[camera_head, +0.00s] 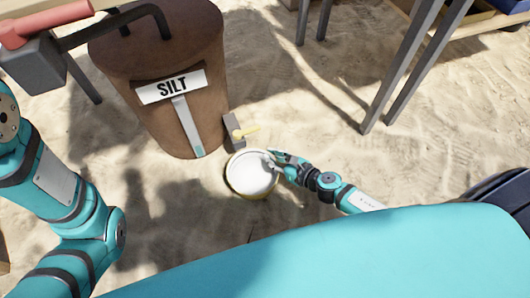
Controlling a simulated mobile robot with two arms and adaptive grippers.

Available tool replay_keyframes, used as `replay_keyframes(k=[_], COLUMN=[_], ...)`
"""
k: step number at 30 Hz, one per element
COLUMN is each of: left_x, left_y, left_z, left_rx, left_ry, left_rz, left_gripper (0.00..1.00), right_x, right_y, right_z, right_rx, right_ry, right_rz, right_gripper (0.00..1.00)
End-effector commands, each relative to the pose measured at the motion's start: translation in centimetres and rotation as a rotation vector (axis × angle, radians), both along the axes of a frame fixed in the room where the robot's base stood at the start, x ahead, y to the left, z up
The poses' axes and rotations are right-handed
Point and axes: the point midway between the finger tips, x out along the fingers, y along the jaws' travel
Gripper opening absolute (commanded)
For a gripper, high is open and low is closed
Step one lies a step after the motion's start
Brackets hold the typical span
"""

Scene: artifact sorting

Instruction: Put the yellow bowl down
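The yellow bowl (250,174) is in the middle of the head view, in front of the brown SILT bin. It shows a pale, almost white inside and a thin yellowish rim, and its opening faces up. My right gripper (272,160) is at the bowl's upper right rim, with its fingers across the rim, and looks shut on it. I cannot tell whether the bowl's underside touches the sand.
The brown SILT bin (165,60) stands at the upper left. Grey table legs (405,70) stand at the upper right. Open sand (310,115) lies between them.

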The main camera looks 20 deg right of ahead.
Motion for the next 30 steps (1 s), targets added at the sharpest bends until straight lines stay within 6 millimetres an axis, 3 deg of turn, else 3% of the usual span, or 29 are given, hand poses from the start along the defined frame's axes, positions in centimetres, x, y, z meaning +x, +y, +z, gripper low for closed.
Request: replay_keyframes(k=[6, 9, 17, 23, 30], left_x=[0.0, -0.1, 0.0, 0.0, 0.0], left_y=[0.0, 0.0, 0.0, 0.0, 0.0], left_z=[0.0, -1.5, -1.5, -1.5, -1.5], left_rx=[0.001, 0.001, 0.0, 0.0, 0.0], left_ry=[-0.001, -0.005, 0.0, 0.0, 0.001], left_rz=[0.0, 0.0, -0.001, 0.0, 0.0], left_gripper=[0.4, 0.4, 0.4, 0.4, 0.4], right_x=[3.3, 3.0, 3.0, 2.9, 2.9], right_y=[1.5, 1.5, 1.5, 1.4, 1.4], right_z=[0.2, -1.6, -1.5, -1.5, -1.5], right_rx=[-0.002, 0.0, -0.002, -0.002, -0.001], right_ry=[-0.005, 0.001, 0.0, 0.0, 0.0], right_rz=[0.0, 0.0, 0.001, 0.0, 0.0], right_gripper=[0.0, 0.0, 0.0, 0.27, 0.29])
